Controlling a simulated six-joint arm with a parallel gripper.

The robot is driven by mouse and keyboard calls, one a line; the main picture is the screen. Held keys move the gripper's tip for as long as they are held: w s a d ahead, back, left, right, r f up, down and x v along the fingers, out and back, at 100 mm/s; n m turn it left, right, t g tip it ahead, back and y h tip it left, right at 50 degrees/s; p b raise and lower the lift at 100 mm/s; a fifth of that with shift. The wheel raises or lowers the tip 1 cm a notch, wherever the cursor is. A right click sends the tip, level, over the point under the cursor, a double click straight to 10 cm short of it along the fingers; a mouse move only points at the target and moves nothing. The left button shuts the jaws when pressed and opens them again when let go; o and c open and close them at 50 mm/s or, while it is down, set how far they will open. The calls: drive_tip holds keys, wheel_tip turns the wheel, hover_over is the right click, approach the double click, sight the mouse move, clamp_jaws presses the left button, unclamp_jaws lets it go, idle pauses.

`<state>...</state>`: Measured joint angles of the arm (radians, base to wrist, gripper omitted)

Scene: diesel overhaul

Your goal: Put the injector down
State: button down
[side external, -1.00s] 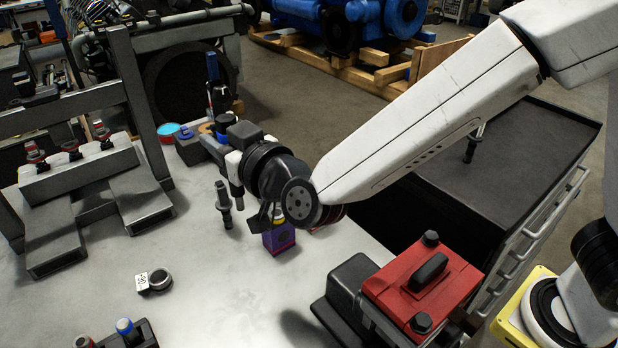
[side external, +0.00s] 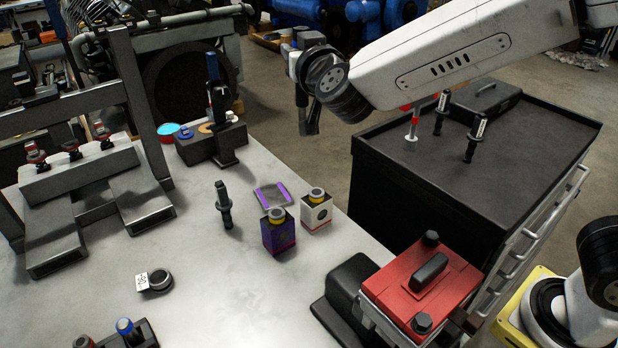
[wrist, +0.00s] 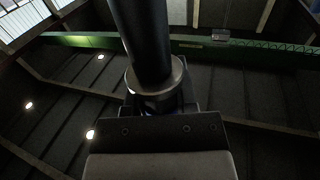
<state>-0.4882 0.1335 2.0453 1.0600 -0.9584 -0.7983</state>
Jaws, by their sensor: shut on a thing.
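My gripper (side external: 297,72) is small and partly hidden by my wrist in the side view. It is raised near the bench's far right edge, close to the gap before the tool cart. It is shut on a dark injector (wrist: 148,40), whose black shaft and metal collar fill the middle of the wrist view. In the side view a dark part hangs below the gripper, clear of any surface. Another dark injector (side external: 224,207) stands upright on the bench (side external: 225,285). Several more injectors, including one with a white label (side external: 475,140), stand upright on the black cart top (side external: 535,135).
A purple box (side external: 278,236), a white box (side external: 316,212) and a purple-edged pad (side external: 272,195) are on the bench. A dark block with a tall tool (side external: 215,105) stands at its far edge. A red case (side external: 423,285) is at front right. The cart's right side is clear.

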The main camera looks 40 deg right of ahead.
drive_tip(key=s+d+m+g+h, duration=0.3)
drive_tip(key=d+m+g+h, duration=0.1)
drive_tip(key=d, duration=0.7)
drive_tip(key=s+d+m+g+h, duration=0.3)
drive_tip(key=d+g+h, duration=0.1)
drive_tip(key=d, duration=0.7)
drive_tip(key=s+d+m+g+h, duration=0.3)
drive_tip(key=d+m+g+h, duration=0.1)
drive_tip(key=d, duration=0.8)
drive_tip(key=s+d+m+g, duration=0.4)
drive_tip(key=s+d+g, duration=0.2)
drive_tip(key=s, duration=0.3)
drive_tip(key=s+d+m+g, duration=0.4)
drive_tip(key=s+d+g, duration=0.2)
drive_tip(key=s, duration=0.3)
wheel_tip(320, 180, down, 16)
drive_tip(key=y, duration=0.1)
drive_tip(key=shift+s+d, duration=0.25)
drive_tip(key=shift+d, duration=0.05)
drive_tip(key=shift+f, duration=1.85)
